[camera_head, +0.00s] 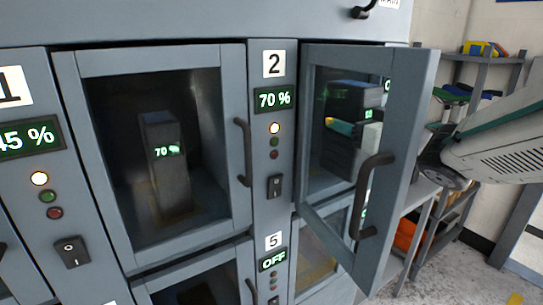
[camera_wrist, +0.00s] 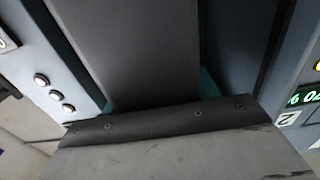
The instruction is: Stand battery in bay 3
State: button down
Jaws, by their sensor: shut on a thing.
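A dark battery (camera_head: 352,100) with a small green display shows through the glass of the open right-hand door, at the bay 3 opening. It also fills the middle of the wrist view (camera_wrist: 155,50) as a dark slab. My gripper (camera_head: 366,145) is shut on it, seen through the same glass; its fingertips are mostly hidden. Bay 3 lies right of the panel marked 2, behind the open door (camera_head: 400,130). I cannot tell whether the battery touches the bay floor. In the wrist view, bay side panels stand on both sides of the battery.
Bay 2 has a closed glass door (camera_head: 240,110) with a battery (camera_head: 163,165) reading 70 % inside. The panel marked 2 (camera_head: 264,140) has a lit amber lamp. The open door's handle (camera_head: 370,190) juts out near my arm. Shelves (camera_head: 480,62) stand at the right.

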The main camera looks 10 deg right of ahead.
jog(key=w+a+f, duration=0.2)
jog(key=w+a, duration=0.1)
jog(key=w, duration=0.4)
jog(key=w+a+f, duration=0.2)
jog(key=w+a, duration=0.2)
jog(key=w, duration=0.3)
jog(key=shift+w+f, duration=0.25)
jog(key=shift+a+f, duration=0.1)
jog(key=shift+f, duration=0.15)
jog(key=shift+c, duration=2.1)
grip_release()
jog(key=shift+f, duration=0.1)
